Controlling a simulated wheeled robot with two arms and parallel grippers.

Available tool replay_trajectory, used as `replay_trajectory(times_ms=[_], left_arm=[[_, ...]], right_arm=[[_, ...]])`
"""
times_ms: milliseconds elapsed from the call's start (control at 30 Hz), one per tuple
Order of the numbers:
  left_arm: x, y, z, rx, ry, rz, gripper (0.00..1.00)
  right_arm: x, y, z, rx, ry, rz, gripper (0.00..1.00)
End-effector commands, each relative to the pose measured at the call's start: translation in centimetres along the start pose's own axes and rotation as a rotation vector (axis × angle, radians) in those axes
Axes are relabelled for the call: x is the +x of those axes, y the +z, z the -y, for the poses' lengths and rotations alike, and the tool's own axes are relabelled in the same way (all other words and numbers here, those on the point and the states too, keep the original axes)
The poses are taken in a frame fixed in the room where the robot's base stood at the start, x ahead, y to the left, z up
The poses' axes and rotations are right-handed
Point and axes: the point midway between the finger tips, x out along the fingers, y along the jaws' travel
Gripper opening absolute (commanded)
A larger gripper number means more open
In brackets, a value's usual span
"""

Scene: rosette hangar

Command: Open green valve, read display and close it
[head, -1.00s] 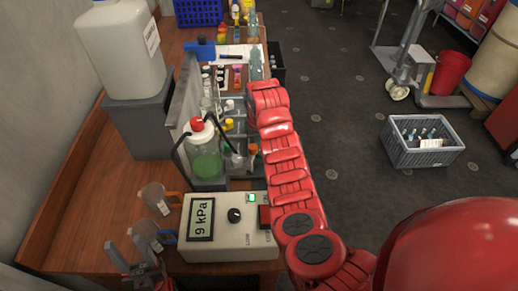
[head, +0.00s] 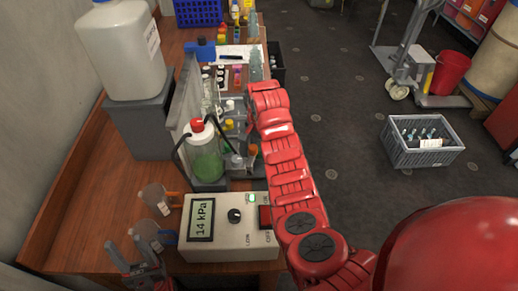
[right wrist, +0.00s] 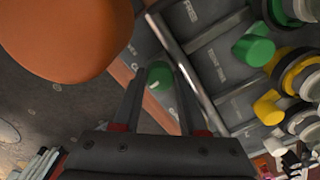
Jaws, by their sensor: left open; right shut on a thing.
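The display box (head: 230,255) stands on the wooden bench, and its display (head: 201,219) reads 14 kPa. A green light (head: 251,198) shows on its top face. In the right wrist view, a green valve knob (right wrist: 160,76) sits between the fingertips of my right gripper (right wrist: 158,84), which is shut on it. In the head view my right arm covers that gripper and the knob. My left gripper (head: 136,264) is open and empty at the bench's near left, by the measuring cups.
A bottle of green liquid (head: 205,162) with a red cap stands behind the box. Cups (head: 155,200) stand left of it. Another green knob (right wrist: 256,50) and a yellow knob (right wrist: 268,107) are right of the held knob. A grey crate (head: 422,154) stands on the floor.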

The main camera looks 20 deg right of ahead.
Motion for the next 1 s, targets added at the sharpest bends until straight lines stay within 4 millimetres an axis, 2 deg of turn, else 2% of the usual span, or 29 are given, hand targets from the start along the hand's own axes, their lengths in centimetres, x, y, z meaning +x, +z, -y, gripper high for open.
replay_trajectory(times_ms=[300, 767, 800, 967, 1000], left_arm=[[0.02, 0.0, 0.0, 0.0, 0.0, 0.0, 0.5], [0.02, 0.0, 0.0, 0.0, 0.0, 0.0, 0.5], [0.03, -0.01, 0.0, 0.0, 0.0, 0.0, 0.5], [0.03, 0.0, 0.0, 0.0, 0.0, 0.0, 0.5], [0.03, 0.0, 0.0, 0.0, 0.0, 0.0, 0.5]], right_arm=[[0.04, 0.02, -0.01, 0.096, 0.001, 0.0, 0.0], [0.05, 0.02, -0.01, 0.109, 0.001, 0.0, 0.0], [0.05, 0.02, -0.01, 0.109, 0.001, 0.0, 0.43], [0.03, 0.01, 0.0, 0.108, 0.0, 0.0, 0.72], [0.03, 0.01, 0.0, 0.108, 0.0, 0.0, 0.72]])
